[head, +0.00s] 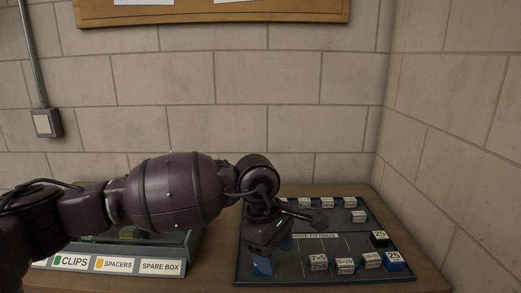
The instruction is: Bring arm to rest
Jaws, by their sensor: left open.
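My left arm comes in from the left and reaches over the left part of a dark tray (345,275). My left gripper (271,250) points down over the tray's left side and is open. Blue parts show at its lower end; I cannot tell whether they are fingertips or a block beside them. Whether the gripper touches the tray is hidden. My right gripper is not in view.
Small labelled blocks (345,265) stand along the tray's front and back, with a blue one (393,262) at the right. A labelled organizer (115,265) sits left under my arm. Walls (450,140) close off back and right.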

